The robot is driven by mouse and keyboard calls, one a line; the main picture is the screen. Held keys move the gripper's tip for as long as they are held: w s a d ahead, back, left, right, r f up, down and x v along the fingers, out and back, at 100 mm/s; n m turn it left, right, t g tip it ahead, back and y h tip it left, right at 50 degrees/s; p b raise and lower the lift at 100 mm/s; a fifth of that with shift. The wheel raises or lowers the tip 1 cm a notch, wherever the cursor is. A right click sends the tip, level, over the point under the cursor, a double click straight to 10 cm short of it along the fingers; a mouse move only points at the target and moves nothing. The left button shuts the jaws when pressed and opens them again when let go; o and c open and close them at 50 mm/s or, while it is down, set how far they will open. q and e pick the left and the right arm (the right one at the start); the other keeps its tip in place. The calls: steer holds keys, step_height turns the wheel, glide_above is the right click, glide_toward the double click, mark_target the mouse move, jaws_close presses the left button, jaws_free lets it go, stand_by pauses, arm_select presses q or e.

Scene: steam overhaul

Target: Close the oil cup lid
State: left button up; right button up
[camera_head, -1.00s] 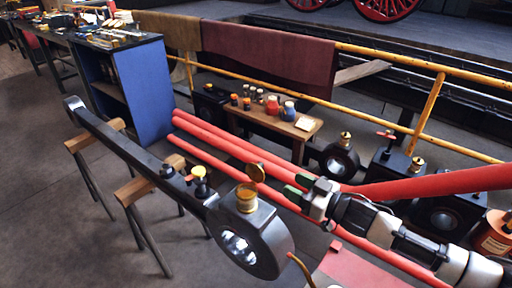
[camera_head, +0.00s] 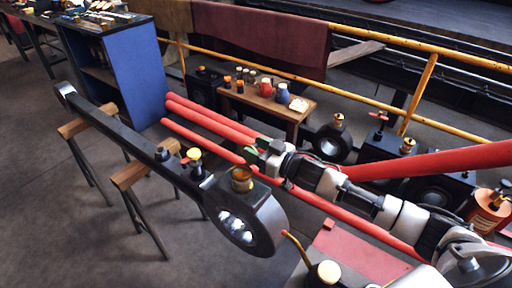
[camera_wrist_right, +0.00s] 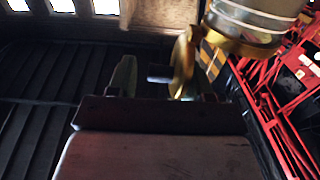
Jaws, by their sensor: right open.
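The brass oil cup (camera_head: 242,181) stands on the round end of a long dark rod (camera_head: 125,134). In the right wrist view the cup (camera_wrist_right: 250,22) is at the upper right, with a pale glass-like body and a brass rim. The brass lid (camera_wrist_right: 183,63) shows nearly edge-on there, standing out from the rim, so it is open. My right gripper (camera_head: 258,158) is open just behind the cup in the head view. In the wrist view its fingers (camera_wrist_right: 163,80) are apart and the lid is near the right finger; contact cannot be told. My left gripper is not in view.
The rod lies on wooden trestles (camera_head: 130,173). Red pipes (camera_head: 210,120) run behind it. A small bench (camera_head: 265,105) with jars stands at the back, before a yellow railing (camera_head: 420,90).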

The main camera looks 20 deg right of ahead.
steer(key=shift+a, duration=0.1)
steer(key=c, duration=0.7)
steer(key=shift+c, duration=0.2)
steer(key=shift+s+a+r+n+p, duration=0.2)
steer(key=shift+n+p, duration=0.25)
steer(key=shift+n, duration=0.3)
steer(key=shift+s+a+r+n+p, duration=0.1)
steer(key=shift+a+n+p, duration=0.25)
steer(key=shift+n, duration=0.4)
steer(key=shift+s+a+n+p, duration=0.1)
steer(key=shift+a+n+p, duration=0.15)
steer(key=shift+n, duration=0.3)
steer(key=shift+s+a+n+p, duration=0.1)
steer(key=shift+n+p, duration=0.1)
steer(key=shift+n, duration=0.35)
steer(key=shift+s+a+r+n, duration=0.15)
steer(key=shift+a+n, duration=0.15)
steer(key=shift+n, duration=0.7)
